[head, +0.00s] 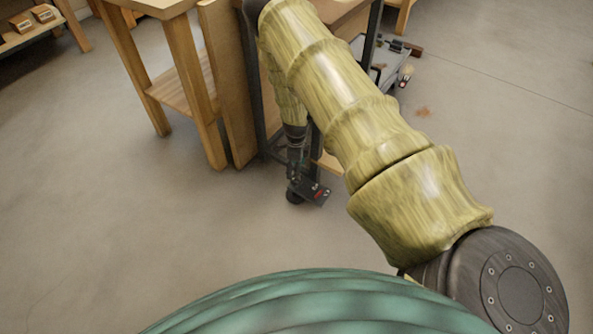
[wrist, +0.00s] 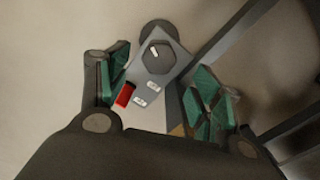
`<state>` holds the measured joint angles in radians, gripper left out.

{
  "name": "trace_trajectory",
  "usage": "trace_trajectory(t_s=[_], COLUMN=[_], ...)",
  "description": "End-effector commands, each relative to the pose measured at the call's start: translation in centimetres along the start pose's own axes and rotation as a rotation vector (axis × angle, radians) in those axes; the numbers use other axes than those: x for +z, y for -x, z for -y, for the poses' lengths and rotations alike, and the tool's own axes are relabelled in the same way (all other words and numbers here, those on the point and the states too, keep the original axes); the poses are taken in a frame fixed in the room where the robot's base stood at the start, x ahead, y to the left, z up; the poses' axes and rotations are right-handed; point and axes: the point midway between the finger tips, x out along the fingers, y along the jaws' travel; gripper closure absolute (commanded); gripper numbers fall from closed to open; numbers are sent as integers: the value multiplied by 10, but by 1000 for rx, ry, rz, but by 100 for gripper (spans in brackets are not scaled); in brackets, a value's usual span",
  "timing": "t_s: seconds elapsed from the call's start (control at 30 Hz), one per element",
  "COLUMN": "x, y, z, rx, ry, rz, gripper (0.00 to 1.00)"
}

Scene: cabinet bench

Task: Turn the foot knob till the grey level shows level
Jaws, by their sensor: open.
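The foot knob (wrist: 157,57) is dark and six-sided with a white mark on top, in the wrist view. It sits on a grey plate (wrist: 177,66) above a dark round foot (wrist: 158,29). My gripper (wrist: 160,66) is open, its green-padded fingers on either side of the knob, with visible gaps. Two small pale pieces (wrist: 153,87) and a red block (wrist: 125,94) are on the plate. Which piece is the grey level, and its reading, I cannot tell. In the head view my gripper (head: 297,170) hangs over the plate (head: 314,191); the knob is hidden there.
A dark metal leg (head: 256,90) of the bench stands beside my gripper, and bars cross the right of the wrist view. A wooden table (head: 185,85) stands to the left. A grey low surface with tools (head: 403,76) lies behind my arm. Floor in front is clear.

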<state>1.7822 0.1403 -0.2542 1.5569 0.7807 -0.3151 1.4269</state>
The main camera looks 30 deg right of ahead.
Motion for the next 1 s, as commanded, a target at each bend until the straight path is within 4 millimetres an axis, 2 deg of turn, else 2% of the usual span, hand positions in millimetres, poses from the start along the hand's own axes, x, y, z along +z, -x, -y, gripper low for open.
trace_trajectory(t_s=[0.2, 0.4, 0.6, 1.0], x=[0, 0, 0, 0], y=[34, 53, 60, 60], z=[1, 0, 1, 1], rx=[-2, 0, 0, 0], ry=[-1, -1, -1, -1], rz=[0, 0, 0, 0], gripper=[35, 35, 35, 35])
